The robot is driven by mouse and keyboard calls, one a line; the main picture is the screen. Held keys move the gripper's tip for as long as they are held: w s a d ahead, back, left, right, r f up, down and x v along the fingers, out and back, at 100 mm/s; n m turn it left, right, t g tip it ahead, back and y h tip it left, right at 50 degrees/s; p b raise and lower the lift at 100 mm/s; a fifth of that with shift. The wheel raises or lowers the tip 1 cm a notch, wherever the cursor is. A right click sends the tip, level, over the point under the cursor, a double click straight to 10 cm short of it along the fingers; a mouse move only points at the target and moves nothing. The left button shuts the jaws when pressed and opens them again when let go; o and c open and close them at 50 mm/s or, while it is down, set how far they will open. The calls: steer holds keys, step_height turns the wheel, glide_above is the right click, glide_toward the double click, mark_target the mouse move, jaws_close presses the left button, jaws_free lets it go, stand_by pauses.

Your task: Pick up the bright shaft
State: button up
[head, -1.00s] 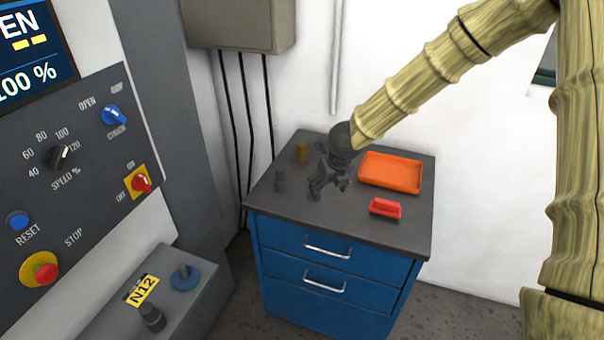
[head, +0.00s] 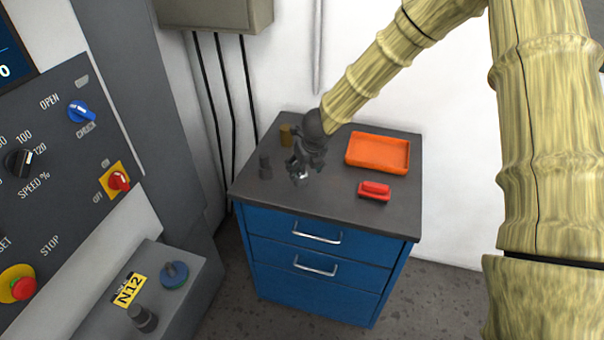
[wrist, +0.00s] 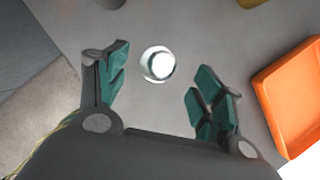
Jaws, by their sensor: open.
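The bright shaft (wrist: 158,64) shows in the wrist view as a shiny, round silver end seen from above. It lies between the fingertips of my gripper (wrist: 161,77), with clear gaps to the teal pads on both sides. The fingers are open and hold nothing. Most of the shaft is hidden there. I cannot tell how far down its sides the fingers reach.
A brass-coloured cylinder (head: 286,135) stands behind my gripper and a dark cylinder (head: 265,167) to its left. An orange tray (head: 378,153) and a red block-like item (head: 374,190) are to the right. The blue cabinet's grey top (head: 330,208) is clear at the front.

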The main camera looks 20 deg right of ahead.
mark_target(301, 174)
steer(key=shift+p+x, duration=0.7)
steer(key=shift+x, duration=1.9)
steer(key=shift+a, duration=0.1)
steer(key=shift+r, duration=0.1)
jaws_close()
